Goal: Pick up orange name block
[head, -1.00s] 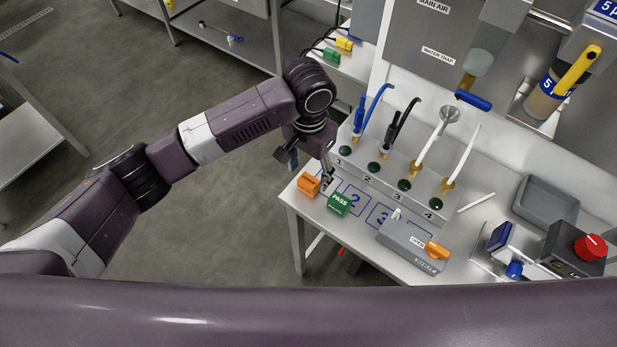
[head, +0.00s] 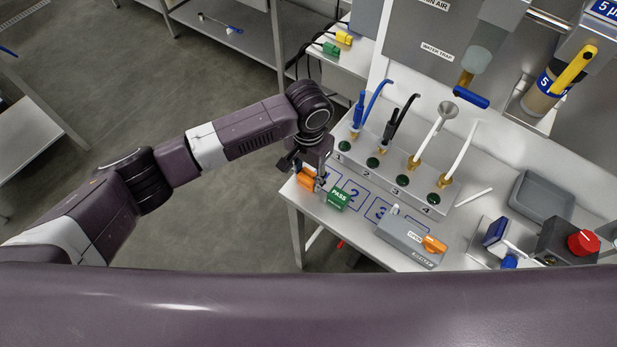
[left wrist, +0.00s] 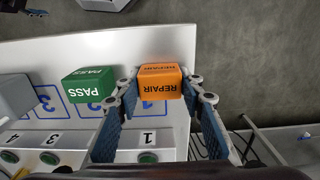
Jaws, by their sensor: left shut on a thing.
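The orange block (head: 306,178) sits at the near left corner of the white bench (head: 377,245), partly hidden by my left gripper (head: 321,180). In the left wrist view the orange block (left wrist: 160,84) reads REPAIR and lies between the tips of my left gripper (left wrist: 161,90), one finger on each side. The left gripper is shut on it. The block appears to be at bench level; I cannot tell if it is lifted. My right gripper is not in view.
A green PASS block (head: 338,196) stands close beside the orange one; it also shows in the left wrist view (left wrist: 88,86). A grey rack with numbered ports (head: 390,180) stands behind. A grey box with an orange handle (head: 408,240) is to the right.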

